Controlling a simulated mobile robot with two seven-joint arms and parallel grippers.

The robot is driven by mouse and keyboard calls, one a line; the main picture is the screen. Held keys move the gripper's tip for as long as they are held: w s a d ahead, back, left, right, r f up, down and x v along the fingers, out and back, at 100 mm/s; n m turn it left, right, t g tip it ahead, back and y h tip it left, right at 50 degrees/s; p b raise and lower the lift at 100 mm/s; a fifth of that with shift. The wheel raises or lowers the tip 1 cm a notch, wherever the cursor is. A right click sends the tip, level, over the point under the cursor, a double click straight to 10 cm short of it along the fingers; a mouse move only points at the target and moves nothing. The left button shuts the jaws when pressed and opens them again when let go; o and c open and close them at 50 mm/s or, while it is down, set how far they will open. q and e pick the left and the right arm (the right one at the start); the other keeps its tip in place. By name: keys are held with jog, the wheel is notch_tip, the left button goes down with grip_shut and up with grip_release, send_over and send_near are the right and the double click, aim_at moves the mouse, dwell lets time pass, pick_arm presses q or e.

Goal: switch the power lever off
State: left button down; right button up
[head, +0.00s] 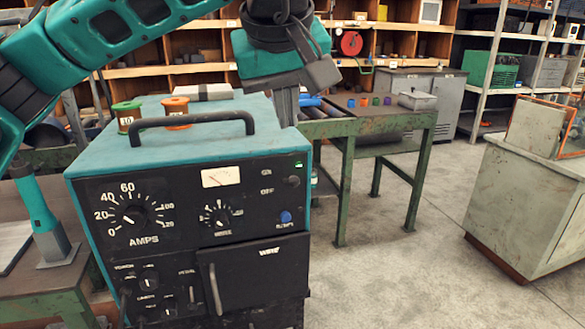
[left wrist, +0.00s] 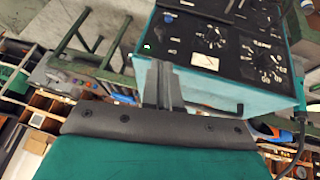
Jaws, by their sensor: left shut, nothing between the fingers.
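The teal welding machine (head: 180,140) has a black front panel. Its small dark power lever (head: 293,181) sits at the panel's upper right, beside the ON and OFF marks and below a lit green lamp (head: 298,165). I cannot tell which way the lever points. My left gripper (head: 286,118) is above and behind the machine's right top edge, fingers together and pointing down, empty and apart from the lever. In the left wrist view the shut fingers (left wrist: 163,88) show in front of the machine's top, with the panel (left wrist: 225,35) upside down beyond. My right gripper is not in view.
A black handle (head: 192,120), a green spool (head: 127,115) and an orange spool (head: 176,112) are on the machine's top. A green workbench (head: 385,122) stands behind right. A grey cabinet (head: 530,200) is far right. Open floor lies right of the machine.

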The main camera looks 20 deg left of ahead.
aim_at(293, 178)
pick_arm(q)
jog(key=x, duration=1.4)
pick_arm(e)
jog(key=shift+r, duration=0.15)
